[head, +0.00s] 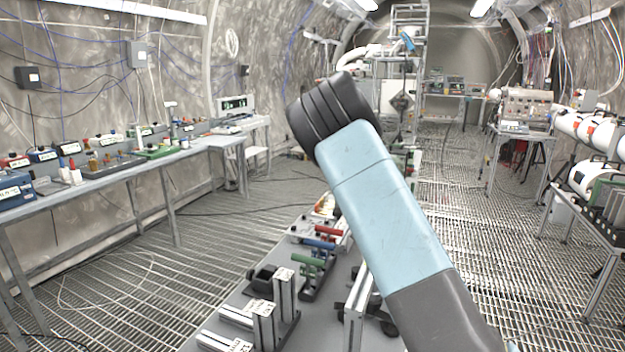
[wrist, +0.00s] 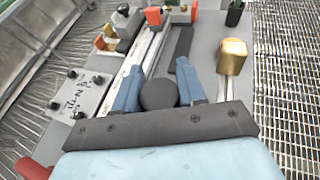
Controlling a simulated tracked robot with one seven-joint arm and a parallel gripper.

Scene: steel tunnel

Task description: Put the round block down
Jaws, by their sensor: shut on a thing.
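In the wrist view my gripper (wrist: 160,98) shows with its two blue fingers on either side of a dark grey round block (wrist: 159,94). The fingers are shut on the block. The block is held over the grey bench top, beside a long light metal rail; I cannot tell whether it touches anything below. In the head view my light blue arm crosses the middle of the picture, and the gripper and block are hidden.
In the wrist view a brass-coloured block (wrist: 232,57) stands right of the fingers, and a dark bar (wrist: 184,52) lies just ahead. Orange-ended parts (wrist: 153,17) are farther off. A white marked plate (wrist: 75,92) is at left. Metal upright blocks (head: 285,290) stand on the bench in the head view.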

